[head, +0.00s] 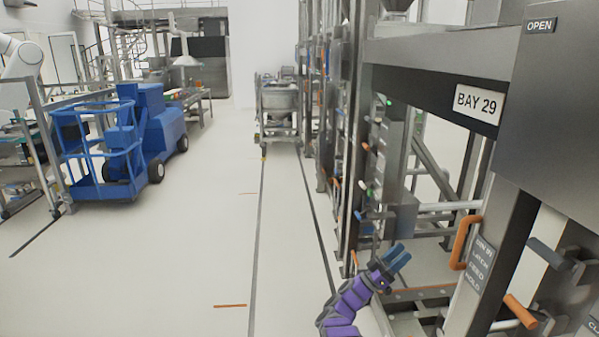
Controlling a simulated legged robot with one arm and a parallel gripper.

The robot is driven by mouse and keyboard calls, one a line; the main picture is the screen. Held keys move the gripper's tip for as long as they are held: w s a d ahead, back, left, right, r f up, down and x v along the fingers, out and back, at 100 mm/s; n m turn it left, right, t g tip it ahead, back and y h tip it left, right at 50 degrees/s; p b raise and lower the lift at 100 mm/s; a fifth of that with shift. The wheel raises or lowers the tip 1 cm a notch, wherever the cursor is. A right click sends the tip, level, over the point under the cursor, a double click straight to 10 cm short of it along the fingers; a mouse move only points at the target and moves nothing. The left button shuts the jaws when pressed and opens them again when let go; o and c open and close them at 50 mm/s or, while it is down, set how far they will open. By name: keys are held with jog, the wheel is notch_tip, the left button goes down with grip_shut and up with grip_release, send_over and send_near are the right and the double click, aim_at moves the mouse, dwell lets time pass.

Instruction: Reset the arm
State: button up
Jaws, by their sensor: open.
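My arm with purple links rises from the bottom of the head view, right of centre. It reaches up and to the right. My gripper (396,258) is at its end, with two blue-grey fingers pointing up and right. The fingers are open with nothing between them. The gripper appears in front of the lower part of the metal bay frame (440,65). I cannot tell its exact distance from the frame.
An orange handle (465,243) and an orange lever (520,312) are at right, below the BAY 29 sign (478,104). A blue lift vehicle (140,140) stands at left. A metal bin cart (277,105) stands down the aisle. The floor (190,220) between is clear.

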jog(key=w+a+r+n+t+y, duration=0.4)
jog(key=w+r+n+t+y, duration=0.2)
jog(key=w+t+y, duration=0.15)
jog(key=w+a+r+n+t+y, duration=0.4)
jog(key=w+r+n+t+y, duration=0.1)
jog(key=w+r+t+y, duration=0.25)
jog(key=s+a+r+n+g+y, duration=0.2)
jog(key=s+a+n+g+y, duration=0.2)
jog(key=s+a+y, duration=0.55)
jog(key=s+a+f+g+y, duration=0.2)
jog(key=s+a+g, duration=0.2)
jog(key=s, duration=0.8)
jog(key=s+a+f+g+y, duration=0.2)
jog(key=s+a+g, duration=0.1)
jog(key=s, duration=0.9)
jog(key=s+d+f+g, duration=0.1)
jog(key=s+f+g, duration=0.1)
jog(key=s, duration=1.1)
jog(key=s+d+f+g+h, duration=0.1)
jog(key=s+g, duration=0.3)
jog(key=s, duration=0.9)
jog(key=s+d+f+m+g+h, duration=0.1)
jog(key=s+f+g, duration=0.1)
jog(key=s, duration=1.1)
jog(key=shift+s+d+f+g, duration=0.2)
jog(key=shift+f+g, duration=0.1)
jog(key=shift+g, duration=0.5)
jog(key=shift+w+a, duration=0.1)
jog(key=shift+c, duration=0.6)
